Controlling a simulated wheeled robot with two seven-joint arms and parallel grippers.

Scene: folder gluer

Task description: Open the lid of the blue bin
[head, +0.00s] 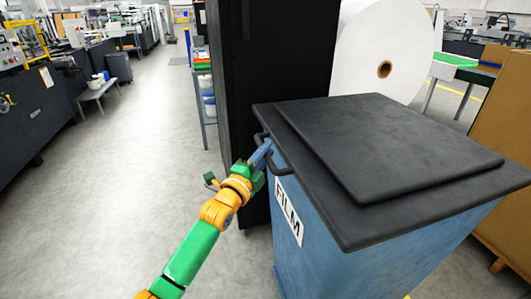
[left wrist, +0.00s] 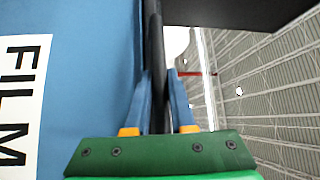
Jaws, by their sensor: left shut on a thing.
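The blue bin (head: 350,240) stands at the right in the head view, with a white FILM label (head: 288,212) on its side. Its dark grey lid (head: 400,145) lies flat and closed on top. A dark handle (head: 277,158) sticks out from the lid's left edge. My left gripper (head: 264,153) is at this handle, its blue fingers on it. In the left wrist view, the gripper (left wrist: 160,105) has one finger on each side of the dark bar (left wrist: 155,70), beside the bin's blue wall (left wrist: 95,60). My right gripper is in neither view.
A tall black cabinet (head: 265,70) stands right behind the bin. A large white roll (head: 375,45) is behind the lid. A brown carton (head: 505,130) is close on the right. The grey floor (head: 140,150) on the left is clear.

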